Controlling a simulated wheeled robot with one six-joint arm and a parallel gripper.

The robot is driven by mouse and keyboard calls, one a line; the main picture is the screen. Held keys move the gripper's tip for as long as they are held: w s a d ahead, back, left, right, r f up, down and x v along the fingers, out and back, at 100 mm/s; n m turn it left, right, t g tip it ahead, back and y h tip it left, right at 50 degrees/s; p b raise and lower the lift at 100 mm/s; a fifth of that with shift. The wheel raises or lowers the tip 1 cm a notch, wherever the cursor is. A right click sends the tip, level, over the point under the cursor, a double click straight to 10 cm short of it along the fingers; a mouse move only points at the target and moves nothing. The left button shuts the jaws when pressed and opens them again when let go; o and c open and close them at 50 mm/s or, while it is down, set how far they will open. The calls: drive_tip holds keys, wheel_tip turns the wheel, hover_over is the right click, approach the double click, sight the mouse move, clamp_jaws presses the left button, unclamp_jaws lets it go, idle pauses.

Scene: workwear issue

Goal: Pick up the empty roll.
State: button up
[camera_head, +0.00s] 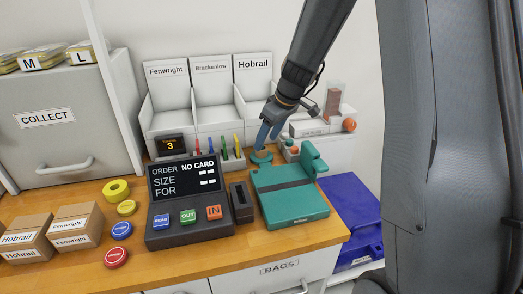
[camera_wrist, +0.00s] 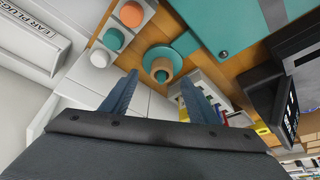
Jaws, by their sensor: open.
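A small tan ring, which looks like the empty roll (camera_wrist: 161,77), sits around a hub on a round teal holder (camera_wrist: 147,55) in the wrist view. In the head view the teal round holder (camera_head: 261,158) is at the back left of the teal machine, and the ring is too small or covered to make out. My gripper (camera_head: 265,142) is just above this holder, pointing down. In the wrist view its blue fingers (camera_wrist: 157,82) are apart with nothing between them, and the roll lies ahead of the gap.
The teal machine (camera_head: 290,203) stands right of the holder. A yellow roll (camera_head: 117,190) lies left of the order terminal (camera_head: 188,230). The front wooden counter is partly clear.

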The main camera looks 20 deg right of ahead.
sight(261, 152)
drive_tip(key=shift+p+x, duration=0.65)
drive_tip(key=shift+x, duration=1.4)
drive_tip(key=shift+s+a, duration=0.15)
drive_tip(key=c, duration=1.1)
